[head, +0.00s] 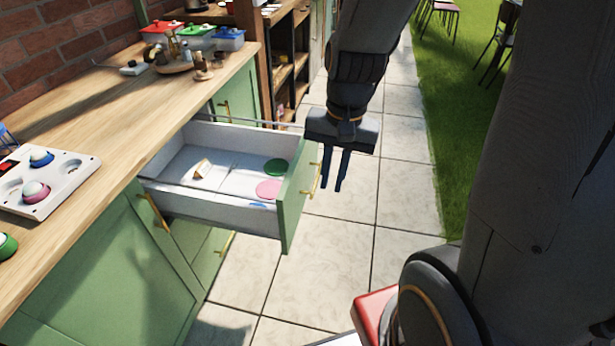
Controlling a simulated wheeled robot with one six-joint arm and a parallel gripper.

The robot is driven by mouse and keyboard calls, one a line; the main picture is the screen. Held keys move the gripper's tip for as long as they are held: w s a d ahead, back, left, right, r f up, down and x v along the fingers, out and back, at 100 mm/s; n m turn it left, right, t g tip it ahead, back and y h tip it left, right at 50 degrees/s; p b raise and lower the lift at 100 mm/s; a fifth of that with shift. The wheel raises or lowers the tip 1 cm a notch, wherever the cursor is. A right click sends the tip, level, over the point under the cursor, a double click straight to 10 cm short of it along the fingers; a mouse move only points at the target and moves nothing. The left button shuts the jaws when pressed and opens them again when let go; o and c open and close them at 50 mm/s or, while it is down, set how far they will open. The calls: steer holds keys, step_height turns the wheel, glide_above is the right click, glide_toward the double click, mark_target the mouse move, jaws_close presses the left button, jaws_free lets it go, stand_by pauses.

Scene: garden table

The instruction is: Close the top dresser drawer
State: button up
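The top dresser drawer (294,212) is pulled far out from the green dresser (105,265). It has a green front, a brass handle (315,178) and white inner walls. Inside lie a green disc (276,167), a pink disc (268,188), a small wedge-shaped piece (202,168) and part of a blue item. My gripper (341,188) points down just to the right of the drawer front, close to the handle. Its two dark fingers show a narrow gap with nothing between them. I cannot tell whether it touches the handle.
The wooden worktop (105,130) holds a white tray with coloured knobs (45,180), a round board with bottles (180,65) and lidded tubs (226,40). A shelf unit (285,75) stands behind. Tiled floor (335,245) is clear right of the drawer, with grass beyond.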

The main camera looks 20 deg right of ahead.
steer(key=w+m, duration=0.1)
steer(key=m, duration=0.1)
steer(key=w+d+f+m, duration=0.1)
steer(key=w+m, duration=0.3)
steer(key=m, duration=0.1)
steer(key=shift+w+d+f+y+p, duration=0.15)
steer(key=shift+d+f+y+p, duration=0.1)
steer(key=shift+f+y+p, duration=0.15)
jaws_close()
steer(key=m+t, duration=0.1)
steer(key=m, duration=0.9)
glide_toward(313, 189)
steer(key=shift+m+y, duration=0.3)
steer(key=x, duration=0.6)
steer(key=shift+w+a+p, duration=0.15)
steer(key=shift+a+p, duration=0.05)
steer(key=shift+p, duration=0.2)
steer(key=shift+w+a+f, duration=0.1)
steer(key=shift+w+a, duration=0.3)
steer(key=shift+a, duration=0.2)
